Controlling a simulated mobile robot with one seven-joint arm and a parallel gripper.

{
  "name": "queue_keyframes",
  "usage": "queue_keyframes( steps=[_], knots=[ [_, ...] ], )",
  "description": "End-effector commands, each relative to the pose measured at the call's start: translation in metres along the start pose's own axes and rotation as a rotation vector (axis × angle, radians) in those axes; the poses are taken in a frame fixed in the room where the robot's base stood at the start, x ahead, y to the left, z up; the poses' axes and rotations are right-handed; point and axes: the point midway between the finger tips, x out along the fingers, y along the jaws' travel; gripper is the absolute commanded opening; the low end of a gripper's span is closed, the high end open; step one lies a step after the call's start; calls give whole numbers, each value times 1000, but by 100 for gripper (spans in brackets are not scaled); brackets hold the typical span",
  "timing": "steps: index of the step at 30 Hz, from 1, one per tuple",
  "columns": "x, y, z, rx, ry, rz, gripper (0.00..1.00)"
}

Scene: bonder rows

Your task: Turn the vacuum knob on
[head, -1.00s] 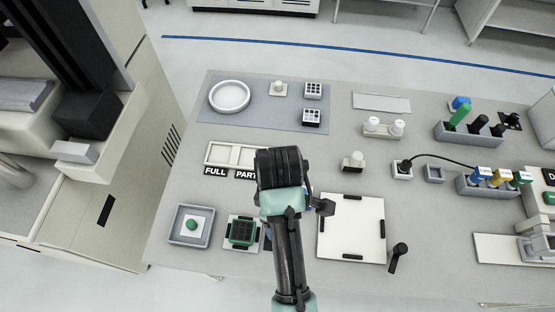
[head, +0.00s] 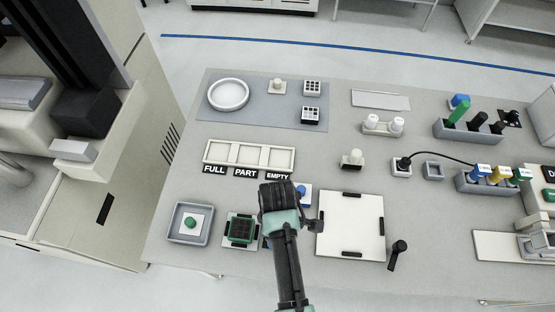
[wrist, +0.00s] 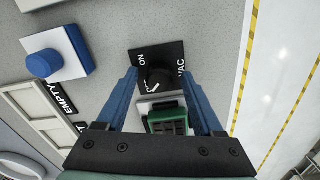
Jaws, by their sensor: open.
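The black vacuum knob (wrist: 158,77) sits on a black plate marked ON and VAC (wrist: 174,52) in the wrist view. A white mark shows beside the knob; I cannot tell surely which way the knob points. My gripper (wrist: 159,73) is open, with its two blue fingers on either side of the knob as seen from the wrist. I cannot tell how far above it the fingertips are, and I see no clear contact. In the head view my gripper (head: 279,203) and arm hide most of the knob and its plate.
A green chip carrier (head: 241,229) stands just left of my arm. A blue button (head: 304,192) and a white board (head: 350,227) are to its right. The labelled three-part tray (head: 249,156) lies beyond. A grey tray with a green button (head: 191,223) is at left.

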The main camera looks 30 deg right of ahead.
Motion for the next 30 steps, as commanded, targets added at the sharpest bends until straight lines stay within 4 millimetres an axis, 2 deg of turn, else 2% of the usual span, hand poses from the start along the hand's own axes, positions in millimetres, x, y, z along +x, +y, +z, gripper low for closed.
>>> queue_keyframes(
  steps=[1, 2, 12, 23, 30],
  knots=[
    [0, 0, 0, 0, 0, 0, 67],
    [0, 0, 0, 0, 0, 0, 62],
    [0, 0, 0, 0, 0, 0, 0],
    [-2, 0, 0, 27, 0, -1, 0],
    [-3, 0, 0, 146, 0, -2, 0]
  ],
)
